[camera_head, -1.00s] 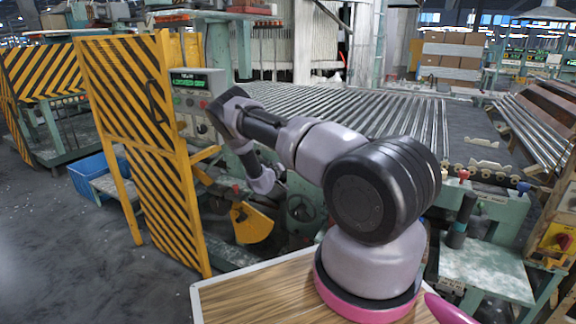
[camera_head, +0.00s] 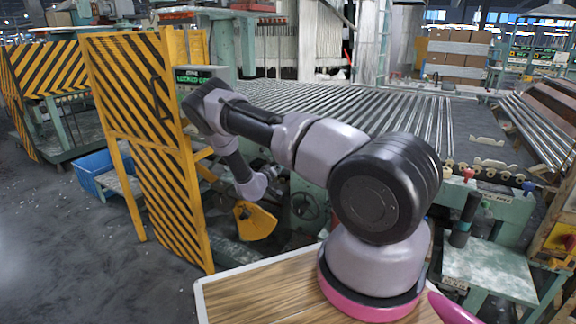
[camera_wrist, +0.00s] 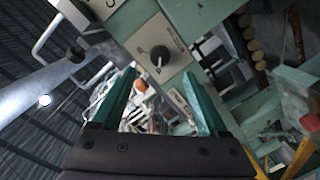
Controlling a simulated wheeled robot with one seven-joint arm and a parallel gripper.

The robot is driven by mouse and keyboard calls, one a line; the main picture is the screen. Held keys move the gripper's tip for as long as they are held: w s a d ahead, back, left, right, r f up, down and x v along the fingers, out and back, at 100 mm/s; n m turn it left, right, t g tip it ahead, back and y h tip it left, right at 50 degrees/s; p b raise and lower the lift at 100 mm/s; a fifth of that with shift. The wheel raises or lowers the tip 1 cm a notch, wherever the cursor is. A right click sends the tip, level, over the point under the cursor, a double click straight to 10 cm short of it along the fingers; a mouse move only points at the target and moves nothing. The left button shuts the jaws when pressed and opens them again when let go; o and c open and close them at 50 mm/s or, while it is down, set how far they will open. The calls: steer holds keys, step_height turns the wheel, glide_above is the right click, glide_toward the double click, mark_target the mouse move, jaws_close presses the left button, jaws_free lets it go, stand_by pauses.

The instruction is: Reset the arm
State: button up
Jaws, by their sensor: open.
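My gripper (camera_wrist: 158,74) shows in the wrist view as two teal fingers spread apart on a dark mount, with nothing held between them. In the wrist view, a pale green machine panel with a dark round knob (camera_wrist: 160,56) lies beyond the fingertips. In the head view, my arm reaches left from its base, bends at the elbow and hangs down toward the machine. The fingers cannot be made out in the head view.
A yellow and black striped guard (camera_head: 150,140) stands left of my arm. A control box with a green display (camera_head: 196,77) is partly behind my elbow. A roller conveyor (camera_head: 370,105) lies behind. A wooden board (camera_head: 265,294) is under my arm's base. Open floor lies at left.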

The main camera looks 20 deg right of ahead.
steer(key=shift+v, duration=1.2)
